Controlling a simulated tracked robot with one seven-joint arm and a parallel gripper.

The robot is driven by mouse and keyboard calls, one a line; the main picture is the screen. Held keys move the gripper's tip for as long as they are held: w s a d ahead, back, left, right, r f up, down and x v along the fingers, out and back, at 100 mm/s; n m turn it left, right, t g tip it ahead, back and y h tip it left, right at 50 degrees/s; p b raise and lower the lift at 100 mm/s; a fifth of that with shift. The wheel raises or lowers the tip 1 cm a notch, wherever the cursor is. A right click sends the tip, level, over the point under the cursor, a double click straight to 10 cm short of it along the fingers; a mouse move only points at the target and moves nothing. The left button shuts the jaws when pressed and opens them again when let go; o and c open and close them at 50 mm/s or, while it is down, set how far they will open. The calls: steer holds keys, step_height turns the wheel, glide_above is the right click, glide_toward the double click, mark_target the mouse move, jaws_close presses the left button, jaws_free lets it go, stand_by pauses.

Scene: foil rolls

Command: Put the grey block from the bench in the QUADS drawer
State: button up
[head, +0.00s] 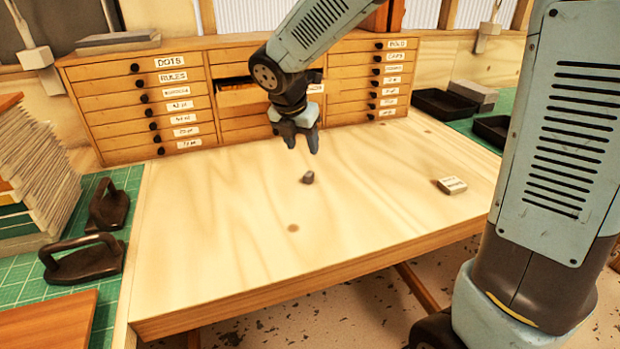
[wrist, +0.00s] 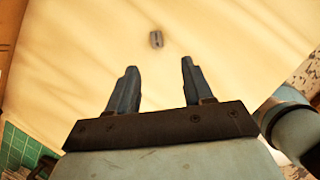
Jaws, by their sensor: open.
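A small grey block (head: 308,178) lies on the wooden bench (head: 240,240), near its middle in the head view. It also shows in the wrist view (wrist: 156,40), beyond the fingertips. My gripper (head: 302,148) is open and empty. It hangs above the bench behind the block, apart from it. In the wrist view my gripper (wrist: 158,70) has its two fingers spread wide with nothing between them. A wooden drawer cabinet (head: 232,48) stands along the back of the bench. One middle-column drawer (head: 242,97) is pulled out. My arm hides part of that column, and I cannot read a QUADS label.
A small white labelled box (head: 452,186) lies on the bench's right side. Black trays (head: 445,104) sit at the far right. Dark iron handled tools (head: 84,258) and a paper stack (head: 38,165) stand at left. The bench's front middle is clear.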

glide_above(308, 173)
steer(key=s, duration=0.3)
steer(key=f, duration=0.6)
steer(key=shift+w+a+f, duration=0.15)
steer(key=shift+a, duration=0.1)
steer(key=shift+a+x, duration=0.15)
steer(key=shift+x, duration=1.15)
steer(key=shift+a+x, duration=0.2)
steer(key=shift+x, duration=1.15)
steer(key=shift+w, duration=0.15)
steer(key=shift+c, duration=0.2)
jaws_close()
